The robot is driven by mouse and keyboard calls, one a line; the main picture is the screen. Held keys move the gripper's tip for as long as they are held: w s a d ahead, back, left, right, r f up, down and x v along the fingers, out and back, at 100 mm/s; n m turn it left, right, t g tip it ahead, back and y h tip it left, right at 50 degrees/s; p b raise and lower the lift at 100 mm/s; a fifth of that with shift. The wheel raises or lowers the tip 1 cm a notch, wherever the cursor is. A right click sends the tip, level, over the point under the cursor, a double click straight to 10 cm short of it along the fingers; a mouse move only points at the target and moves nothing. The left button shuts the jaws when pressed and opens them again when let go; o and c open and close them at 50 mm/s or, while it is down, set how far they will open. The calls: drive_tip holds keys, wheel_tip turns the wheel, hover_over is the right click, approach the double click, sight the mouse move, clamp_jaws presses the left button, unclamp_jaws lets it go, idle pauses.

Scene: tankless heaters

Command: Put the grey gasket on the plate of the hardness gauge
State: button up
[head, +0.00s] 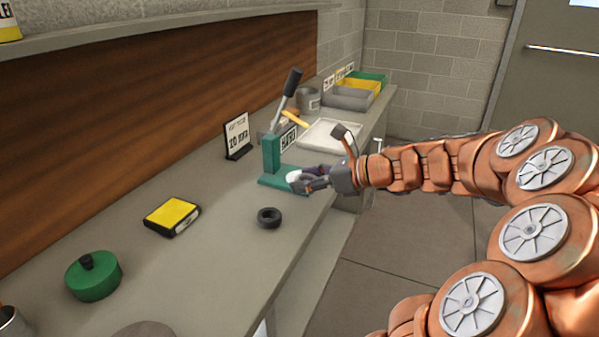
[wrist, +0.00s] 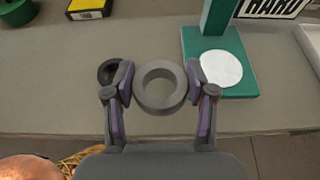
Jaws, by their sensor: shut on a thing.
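The grey gasket (wrist: 160,106) is a thick ring held between the two fingers of my gripper (wrist: 160,88), which is shut on it. In the head view my gripper (head: 318,180) is at the bench's front edge, by the hardness gauge, and hides the gasket. The hardness gauge (head: 271,152) is green with a dark lever and a sign reading HARD. Its round white plate (wrist: 221,69) lies on the green base, to the right of the gasket in the wrist view. The plate (head: 293,177) is partly hidden behind my gripper in the head view.
A black ring (head: 269,217) lies on the bench (head: 215,255); it also shows behind my left finger in the wrist view (wrist: 107,71). A yellow-topped box (head: 172,216), a green round container (head: 93,275), a sign (head: 237,135), and a white tray (head: 333,134) stand around.

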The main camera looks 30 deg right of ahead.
drive_tip(key=w+d, duration=0.1)
drive_tip(key=w, duration=0.2)
drive_tip(key=w+d, duration=0.2)
drive_tip(key=w, duration=0.1)
drive_tip(key=w+d+f, duration=0.1)
drive_tip(key=w, duration=0.3)
drive_tip(key=shift+d, duration=0.35)
drive_tip(key=shift+w+d+f, duration=0.1)
drive_tip(key=shift+w+f, duration=0.05)
drive_tip(key=shift+f, duration=0.05)
drive_tip(key=shift+f+b, duration=0.4)
drive_tip(key=shift+f, duration=1.2)
drive_tip(key=o, duration=1.1)
drive_tip(key=shift+o, duration=0.2)
